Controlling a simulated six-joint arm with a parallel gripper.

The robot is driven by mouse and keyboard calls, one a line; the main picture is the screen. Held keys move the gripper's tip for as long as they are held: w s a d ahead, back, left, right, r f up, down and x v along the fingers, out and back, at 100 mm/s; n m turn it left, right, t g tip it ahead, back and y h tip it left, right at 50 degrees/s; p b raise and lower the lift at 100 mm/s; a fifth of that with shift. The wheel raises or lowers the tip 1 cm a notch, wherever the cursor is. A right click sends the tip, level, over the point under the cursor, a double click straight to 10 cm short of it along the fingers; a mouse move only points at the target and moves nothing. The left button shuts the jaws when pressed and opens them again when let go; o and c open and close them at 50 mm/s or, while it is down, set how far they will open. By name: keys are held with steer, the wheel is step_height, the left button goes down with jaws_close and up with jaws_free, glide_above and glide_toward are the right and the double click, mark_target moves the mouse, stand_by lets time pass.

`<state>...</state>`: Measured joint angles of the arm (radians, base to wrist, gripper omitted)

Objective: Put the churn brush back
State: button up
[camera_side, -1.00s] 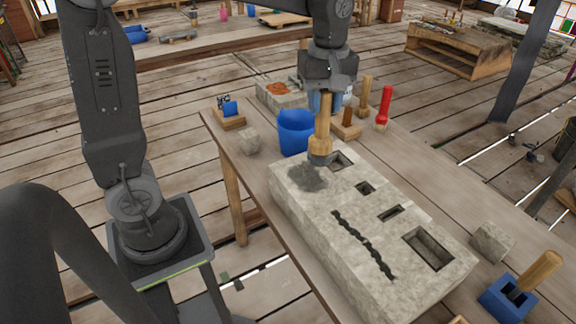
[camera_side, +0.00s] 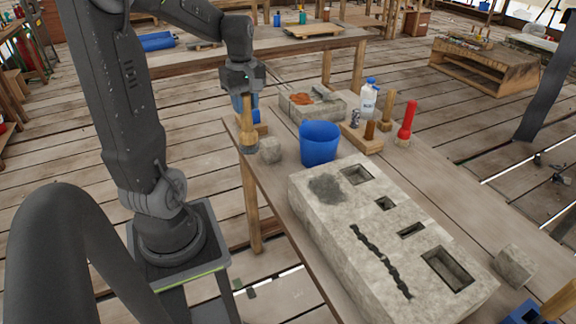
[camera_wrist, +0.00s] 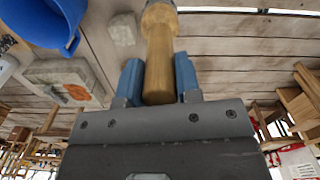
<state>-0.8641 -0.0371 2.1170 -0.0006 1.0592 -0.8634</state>
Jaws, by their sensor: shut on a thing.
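The churn brush, with a pale wooden handle and dark lower end, hangs upright below my gripper in the side view (camera_side: 249,122). My gripper (camera_side: 241,94) is shut on its handle, near the table's left corner. In the wrist view, the handle (camera_wrist: 158,65) sits between the two blue fingers of my gripper (camera_wrist: 158,78). The brush's lower end is cut off at the top there. A blue bucket (camera_side: 319,145) stands to the right of the brush, and shows at the wrist view's upper left (camera_wrist: 40,22). The brush is apart from it.
A small grey stone (camera_side: 270,151) lies between brush and bucket. A grey stone block (camera_side: 345,225) with sockets fills the table's front. A small blue item behind the brush is partly hidden.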

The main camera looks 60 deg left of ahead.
steer(key=w+d+f, duration=0.6)
steer(key=w+f, duration=0.2)
steer(key=f, duration=0.2)
steer(key=shift+w+f, duration=0.2)
steer(key=shift+w, duration=0.15)
steer(key=shift+f, duration=0.15)
steer(key=o, duration=1)
